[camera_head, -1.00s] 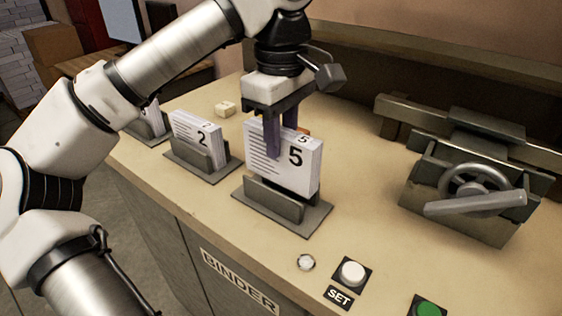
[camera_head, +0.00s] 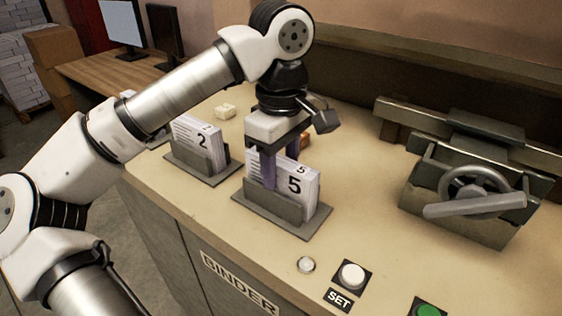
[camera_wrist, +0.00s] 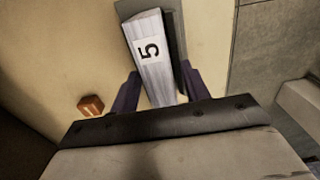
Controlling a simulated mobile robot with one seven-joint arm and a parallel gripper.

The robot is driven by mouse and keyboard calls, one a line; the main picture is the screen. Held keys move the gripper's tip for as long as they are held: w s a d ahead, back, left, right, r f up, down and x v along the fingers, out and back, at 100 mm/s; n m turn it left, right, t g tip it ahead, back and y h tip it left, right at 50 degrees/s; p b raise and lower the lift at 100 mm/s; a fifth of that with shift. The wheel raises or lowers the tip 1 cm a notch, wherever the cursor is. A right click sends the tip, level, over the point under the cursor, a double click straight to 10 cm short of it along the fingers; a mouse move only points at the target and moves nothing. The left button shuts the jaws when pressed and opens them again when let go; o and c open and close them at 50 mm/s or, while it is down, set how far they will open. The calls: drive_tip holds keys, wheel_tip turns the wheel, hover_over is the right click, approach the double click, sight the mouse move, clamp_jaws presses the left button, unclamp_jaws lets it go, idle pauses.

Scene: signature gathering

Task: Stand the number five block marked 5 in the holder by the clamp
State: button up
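The number five block (camera_head: 296,190) is a white stack of sheets with a black 5 on its face and top edge. It stands upright, low between the walls of the grey holder (camera_head: 272,208), the one nearest the clamp (camera_head: 470,195). In the wrist view the block (camera_wrist: 155,72) lies between the two fingers (camera_wrist: 160,88), against the holder's dark wall (camera_wrist: 176,40). The block's bottom edge is hidden by the holder's front wall.
A second holder (camera_head: 190,172) with a block marked 2 (camera_head: 200,138) stands to the left. A small cream piece (camera_head: 225,111) and an orange-brown piece (camera_head: 305,140) lie behind. A SET button (camera_head: 352,274) and a green button (camera_head: 428,308) are near the front. The counter between holder and clamp is clear.

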wheel_tip(320, 180, up, 12)
drive_tip(key=shift+r+p, duration=0.2)
drive_tip(key=shift+p, duration=0.1)
idle(0.5)
